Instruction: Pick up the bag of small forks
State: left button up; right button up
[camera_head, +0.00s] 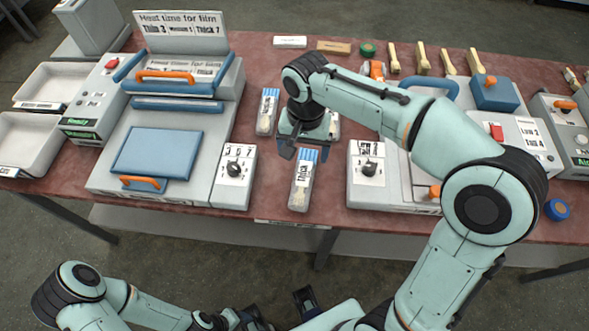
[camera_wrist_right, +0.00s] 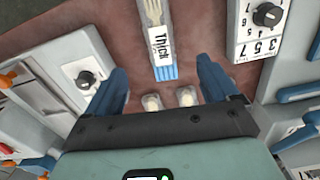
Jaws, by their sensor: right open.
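A clear bag with a blue top and a "Thick" label (camera_head: 301,183) lies on the table's front part, between two dial boxes. My right gripper (camera_head: 305,150) is open above the table, just behind the bag's blue end. Another clear bag (camera_head: 267,111) lies to the left.
A heat sealer with a blue lid (camera_head: 155,152) stands left, beside white trays (camera_head: 35,140). A dial box (camera_head: 236,177) is left of the bag and another (camera_head: 366,173) right. Wooden utensils (camera_head: 421,58) lie at the back. The strip around the bag is bare red table.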

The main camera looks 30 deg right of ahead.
jog(key=b, duration=0.1)
send_over(303, 180)
jog(key=f, duration=0.7)
jog(key=shift+s+a+f, duration=0.1)
jog(key=shift+s+f, duration=0.05)
jog(key=shift+s, duration=0.1)
jog(key=shift+w+f+b, duration=0.15)
jog(key=shift+f+b, duration=0.1)
jog(key=shift+f, duration=1.2)
jog(key=shift+w+f+b, duration=0.1)
jog(key=shift+f+b, duration=0.1)
jog(key=shift+f, duration=1.25)
jog(key=c, duration=1.1)
